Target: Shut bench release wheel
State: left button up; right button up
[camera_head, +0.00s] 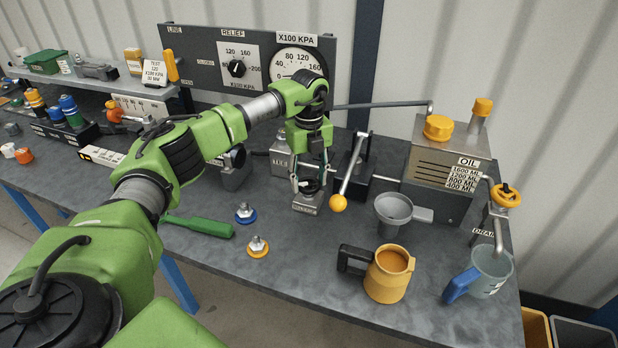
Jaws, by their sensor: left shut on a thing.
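A small dark release wheel (311,186) sits on a grey labelled block (306,205) near the middle of the bench. My left gripper (311,181) points down over the block, with its fingers on either side of the wheel, shut on it. The fingers hide part of the wheel, so I cannot tell how far it is turned. My right gripper is not in view.
A lever with a yellow ball (338,203) stands just right of the gripper. A funnel (393,210), yellow mug (388,274), grey jug (490,272) and oil tank (425,170) are further right. A gauge panel (190,62) stands behind.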

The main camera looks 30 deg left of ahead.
aim_at(308, 182)
pick_arm(q)
jog(key=m, duration=0.5)
jog(key=shift+m, duration=0.3)
jog(key=m, duration=1.2)
jog(key=shift+a+m+b, duration=0.1)
jog(key=shift+m+b, duration=0.3)
jog(key=m, duration=0.5)
jog(key=shift+m, duration=0.4)
jog(key=o, duration=1.1)
notch_tip(308, 182, up, 12)
jog(key=shift+r, duration=0.1)
